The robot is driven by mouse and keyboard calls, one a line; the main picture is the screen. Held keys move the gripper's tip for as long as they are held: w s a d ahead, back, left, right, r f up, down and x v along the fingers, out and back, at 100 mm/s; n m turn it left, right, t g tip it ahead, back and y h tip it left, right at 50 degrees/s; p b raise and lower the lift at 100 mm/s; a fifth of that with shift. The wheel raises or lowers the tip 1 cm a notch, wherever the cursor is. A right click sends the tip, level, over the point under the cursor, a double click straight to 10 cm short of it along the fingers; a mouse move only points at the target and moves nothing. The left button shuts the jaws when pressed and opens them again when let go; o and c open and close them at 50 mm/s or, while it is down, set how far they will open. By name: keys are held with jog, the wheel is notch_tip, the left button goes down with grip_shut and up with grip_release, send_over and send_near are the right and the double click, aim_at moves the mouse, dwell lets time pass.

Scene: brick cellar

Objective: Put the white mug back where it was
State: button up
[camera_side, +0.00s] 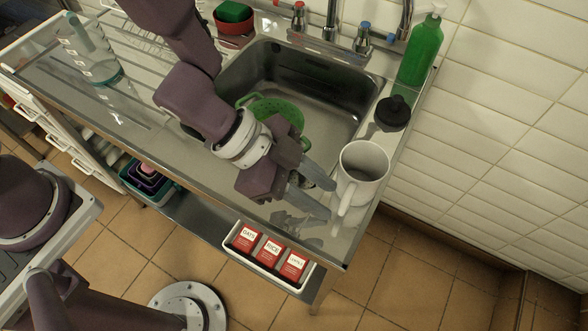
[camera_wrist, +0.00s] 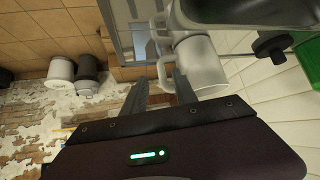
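The white mug (camera_side: 366,160) stands upright on the steel counter, right of the sink near the front right corner. Its handle points toward the front and my gripper. My gripper (camera_side: 330,200) is open and empty, its two fingers reaching toward the handle from the left. In the wrist view the mug (camera_wrist: 203,66) is just past the fingertips, and its handle lies in line with the gap between the fingers (camera_wrist: 160,92). I cannot tell whether a finger touches the mug.
A black-capped item (camera_side: 392,113) and a green bottle (camera_side: 421,48) stand behind the mug by the tiled wall. The sink (camera_side: 300,72) holds a green colander (camera_side: 275,108). A white tray of red boxes (camera_side: 268,252) is below the front edge. A glass vessel (camera_side: 92,60) stands at left.

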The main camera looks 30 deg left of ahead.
jog(key=w+a+r+n+t+y, duration=0.35)
jog(key=a+r, duration=0.45)
jog(key=a, duration=0.3)
jog(key=w+a+r+n+t+y, duration=0.2)
jog(key=w+a+r+n+t, duration=0.15)
jog(key=a+r, duration=0.55)
jog(key=s+a+r+n+g+y, duration=0.2)
jog(key=s+a+r+n+y, duration=0.15)
jog(key=s+a+n, duration=0.45)
jog(key=s+a+g, duration=0.2)
jog(key=s, duration=0.8)
jog(key=shift+a+f, duration=0.4)
jog(key=shift+f, duration=0.05)
